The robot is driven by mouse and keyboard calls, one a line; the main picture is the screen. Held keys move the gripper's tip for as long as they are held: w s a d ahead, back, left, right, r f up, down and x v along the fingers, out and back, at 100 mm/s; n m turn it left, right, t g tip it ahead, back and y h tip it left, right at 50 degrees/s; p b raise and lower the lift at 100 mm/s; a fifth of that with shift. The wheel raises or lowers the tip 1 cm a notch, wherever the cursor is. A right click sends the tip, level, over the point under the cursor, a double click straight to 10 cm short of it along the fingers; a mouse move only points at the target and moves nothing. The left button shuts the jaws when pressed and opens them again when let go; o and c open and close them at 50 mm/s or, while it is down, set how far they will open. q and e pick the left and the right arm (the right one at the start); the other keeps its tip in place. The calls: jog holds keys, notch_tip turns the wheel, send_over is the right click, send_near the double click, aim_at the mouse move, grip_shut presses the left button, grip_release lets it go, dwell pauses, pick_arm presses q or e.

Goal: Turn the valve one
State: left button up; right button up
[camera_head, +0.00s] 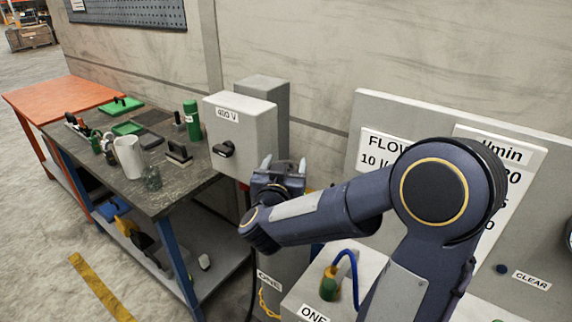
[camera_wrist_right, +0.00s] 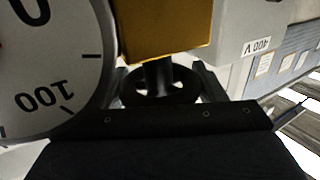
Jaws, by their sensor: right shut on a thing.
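The valve's black handwheel (camera_wrist_right: 160,88) shows in the right wrist view, on a stem below a brass-coloured block (camera_wrist_right: 168,35). My right gripper (camera_wrist_right: 162,82) has a finger on each side of the wheel and is shut on it. In the head view my right gripper (camera_head: 283,168) is in front of the grey 400 V box, and the handwheel is hidden there. My left gripper is not in view.
A round gauge (camera_wrist_right: 45,70) is close beside the handwheel. The 400 V box (camera_head: 245,135) stands behind the gripper. A blue hose (camera_head: 347,265) rises near my forearm. A workbench (camera_head: 185,190) with tools and a mug (camera_head: 129,157) is at left.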

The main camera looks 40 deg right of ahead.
jog(key=n+t+y+b, duration=0.1)
jog(key=n+t+y, duration=0.1)
jog(key=shift+f+y, duration=0.1)
jog(key=shift+y, duration=0.2)
jog(key=shift+a+n+t+y, duration=0.1)
jog(key=shift+n+t+y, duration=0.5)
jog(key=shift+w, duration=0.1)
jog(key=o, duration=1)
jog(key=v, duration=0.8)
